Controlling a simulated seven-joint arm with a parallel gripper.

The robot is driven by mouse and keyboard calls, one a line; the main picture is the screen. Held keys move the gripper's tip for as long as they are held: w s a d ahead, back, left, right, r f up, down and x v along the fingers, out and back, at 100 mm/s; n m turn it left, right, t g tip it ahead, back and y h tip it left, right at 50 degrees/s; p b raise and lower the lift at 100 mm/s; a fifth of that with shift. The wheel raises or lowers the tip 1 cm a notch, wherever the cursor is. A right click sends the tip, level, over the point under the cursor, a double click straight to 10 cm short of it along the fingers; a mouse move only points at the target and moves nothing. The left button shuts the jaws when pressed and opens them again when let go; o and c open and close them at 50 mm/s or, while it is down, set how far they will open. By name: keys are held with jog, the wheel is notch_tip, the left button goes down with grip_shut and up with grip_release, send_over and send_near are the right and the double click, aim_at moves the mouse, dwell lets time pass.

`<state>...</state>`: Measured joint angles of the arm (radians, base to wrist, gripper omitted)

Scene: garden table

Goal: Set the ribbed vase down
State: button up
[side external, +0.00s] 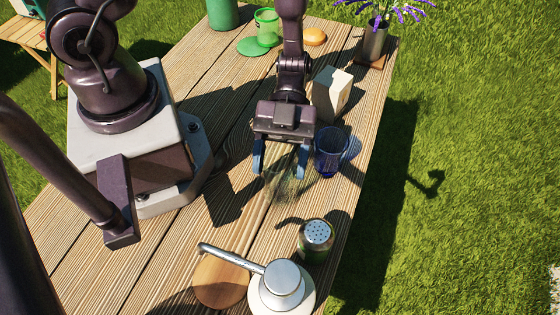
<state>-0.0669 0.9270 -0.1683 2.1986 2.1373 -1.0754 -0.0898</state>
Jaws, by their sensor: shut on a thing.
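My gripper (281,172) points down over the middle of the table (175,260), its two blue fingers apart around a clear, greenish glass thing. This see-through thing looks like the ribbed vase (285,188), and the gripper is shut on it. The vase shows mostly below the fingertips; its upper part is hidden by the gripper. Its outline is faint against the planks, so I cannot tell whether its base touches the table.
A blue glass (331,154) stands close right of the gripper, with a pale block (332,94) behind it. In front are a shaker (316,238), a silver-spouted vessel (283,280) and a round wooden board (221,279). A green cup (266,28) and flower pot (375,42) stand at the back.

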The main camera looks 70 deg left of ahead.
jog(key=shift+f, duration=0.4)
jog(key=shift+f, duration=0.1)
jog(key=o, duration=1.3)
jog(key=shift+c, duration=0.2)
jog(key=shift+r, duration=0.2)
jog(key=v, duration=0.7)
jog(key=shift+w+a, duration=0.15)
jog(key=shift+a, duration=0.05)
